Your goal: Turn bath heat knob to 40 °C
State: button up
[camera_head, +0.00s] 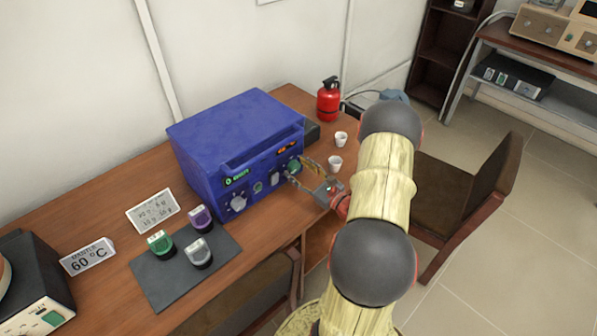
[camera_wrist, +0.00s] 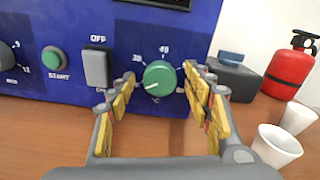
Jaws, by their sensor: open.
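The blue bath unit (camera_head: 235,135) stands on the wooden table, its control panel facing my arm. Its green heat knob (camera_wrist: 159,78) is on the right of the panel, below a dark display. Marks 30 and 40 show above it; marks on its right are partly hidden by a finger. The knob's white pointer line points left and slightly down, below the 30 mark. The knob also shows in the head view (camera_head: 294,166). My gripper (camera_head: 301,171) is open in front of the panel. In the wrist view its fingers (camera_wrist: 158,88) stand either side of the knob; contact is unclear.
A grey rocker switch (camera_wrist: 96,67) and a green START button (camera_wrist: 54,59) are left of the knob. White cups (camera_head: 335,163) and a red extinguisher (camera_head: 329,100) stand to the right. A dark mat (camera_head: 160,292) holds several small coloured items. A chair (camera_head: 465,185) stands right of my arm.

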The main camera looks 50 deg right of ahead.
jog(key=shift+c, duration=1.3)
jog(key=c, duration=0.9)
